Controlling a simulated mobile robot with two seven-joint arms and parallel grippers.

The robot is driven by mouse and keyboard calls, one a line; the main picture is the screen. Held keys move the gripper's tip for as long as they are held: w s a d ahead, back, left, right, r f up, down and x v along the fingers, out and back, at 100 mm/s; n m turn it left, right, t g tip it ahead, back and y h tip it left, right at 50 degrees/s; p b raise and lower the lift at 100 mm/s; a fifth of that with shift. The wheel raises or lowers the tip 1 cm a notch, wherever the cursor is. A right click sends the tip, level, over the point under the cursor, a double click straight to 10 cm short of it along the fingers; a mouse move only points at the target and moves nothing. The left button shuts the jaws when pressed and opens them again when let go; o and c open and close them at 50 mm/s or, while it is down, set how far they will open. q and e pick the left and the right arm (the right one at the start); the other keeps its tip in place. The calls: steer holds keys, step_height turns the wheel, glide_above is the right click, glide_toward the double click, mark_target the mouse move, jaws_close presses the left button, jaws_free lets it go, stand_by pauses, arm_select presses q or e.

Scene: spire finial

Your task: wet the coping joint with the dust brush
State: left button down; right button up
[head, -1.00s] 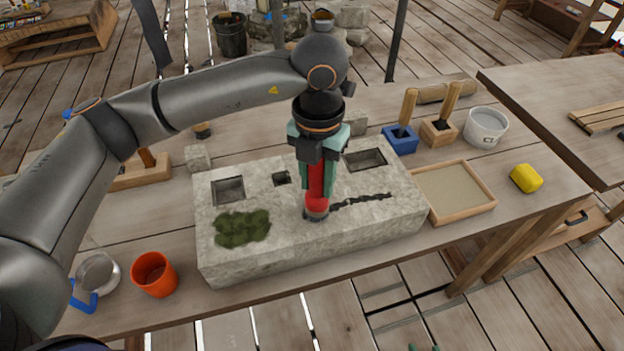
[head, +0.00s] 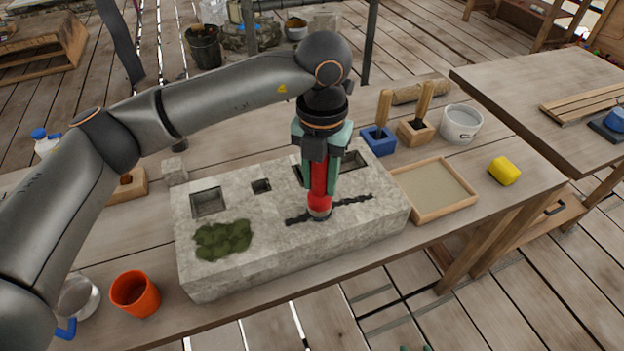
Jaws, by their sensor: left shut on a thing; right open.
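My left gripper (head: 321,170) has teal fingers and is shut on the red dust brush (head: 318,198), held upright with its lower end down at the stone block (head: 260,262). The dark, jagged coping joint (head: 352,201) runs across the block's top. The brush's lower end is over the middle of the joint, with dark line showing on both sides. The bristles are too small to make out, and I cannot tell whether they touch. Only the teal fingertips of my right gripper (head: 416,348) show at the bottom edge, apart and empty, well away from the block.
Green moss (head: 223,239) and square recesses (head: 208,202) mark the block. An orange cup (head: 135,293) and a metal vessel (head: 78,297) stand left. A sand tray (head: 434,213), yellow sponge (head: 504,171), white bucket (head: 461,124) and blue-based tool (head: 379,140) are right.

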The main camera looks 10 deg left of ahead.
arm_select(q)
steer(key=shift+w+d+r, duration=0.1)
steer(key=shift+w+d, duration=0.5)
steer(key=shift+d, duration=0.25)
steer(key=shift+w+d+r, duration=0.1)
steer(key=shift+w+d, duration=0.45)
steer(key=shift+d, duration=0.25)
steer(key=shift+f, duration=0.1)
steer(key=shift+w+d, duration=0.4)
steer(key=shift+d, duration=0.2)
steer(key=shift+w+d, duration=0.4)
steer(key=shift+d, duration=0.2)
steer(key=shift+w+d+f, duration=0.1)
steer(key=shift+w+d, duration=0.35)
steer(key=shift+d, duration=0.2)
steer(key=shift+w+d+f, duration=0.1)
steer(key=shift+w+d, duration=0.3)
steer(key=shift+d, duration=0.2)
steer(key=shift+r, duration=0.15)
step_height(320, 180, up, 7)
steer(key=p, duration=0.4)
